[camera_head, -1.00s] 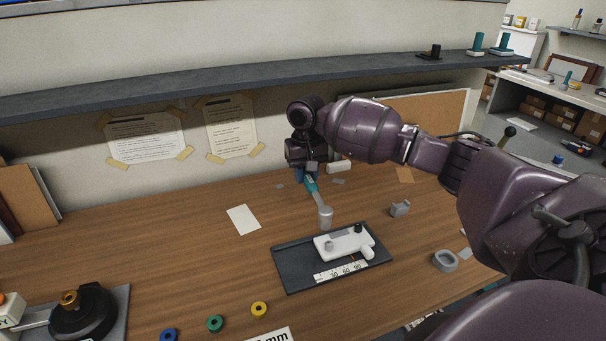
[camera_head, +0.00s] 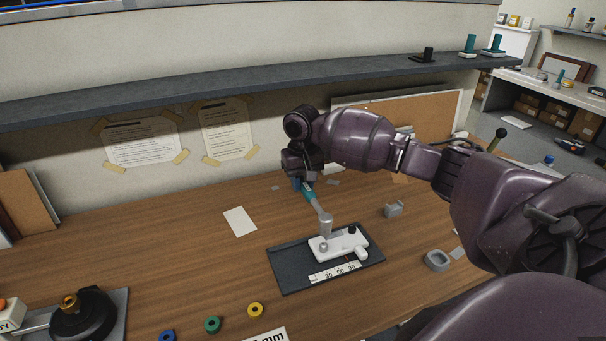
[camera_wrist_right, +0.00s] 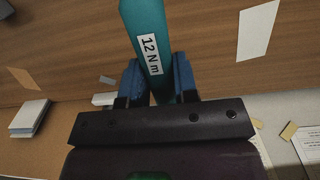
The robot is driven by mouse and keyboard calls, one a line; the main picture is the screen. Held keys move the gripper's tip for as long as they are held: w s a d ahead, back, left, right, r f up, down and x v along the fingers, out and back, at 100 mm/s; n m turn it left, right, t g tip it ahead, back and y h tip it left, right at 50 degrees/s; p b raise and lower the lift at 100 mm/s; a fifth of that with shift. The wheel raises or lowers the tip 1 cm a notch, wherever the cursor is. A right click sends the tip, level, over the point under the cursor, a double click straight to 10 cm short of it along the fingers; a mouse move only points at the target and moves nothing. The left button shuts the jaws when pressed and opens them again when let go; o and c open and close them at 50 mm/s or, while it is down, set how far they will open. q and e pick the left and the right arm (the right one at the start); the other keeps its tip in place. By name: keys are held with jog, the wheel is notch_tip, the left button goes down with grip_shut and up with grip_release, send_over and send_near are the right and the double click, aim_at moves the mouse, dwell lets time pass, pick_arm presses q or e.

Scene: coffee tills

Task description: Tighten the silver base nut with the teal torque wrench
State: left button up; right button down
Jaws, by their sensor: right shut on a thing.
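My right gripper (camera_head: 303,182) is shut on the teal torque wrench (camera_head: 310,194). In the right wrist view the blue fingers (camera_wrist_right: 158,82) clasp its teal handle (camera_wrist_right: 147,30), labelled "12 N m". I cannot tell whether the socket is seated. My left gripper is not in view.
The block sits on a dark plate (camera_head: 287,273) with a 30-60-90 scale (camera_head: 334,271). A grey clamp-like piece (camera_head: 394,209) and grey ring (camera_head: 436,260) lie to the right. Coloured rings (camera_head: 212,324) lie in front. A white card (camera_head: 240,222) lies to the left.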

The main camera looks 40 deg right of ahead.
jog(key=shift+w+f, duration=0.1)
jog(key=shift+f, duration=1.45)
jog(key=shift+r+p, duration=0.1)
jog(key=shift+p, duration=0.4)
jog(key=shift+p, duration=0.4)
jog(key=shift+p, duration=0.5)
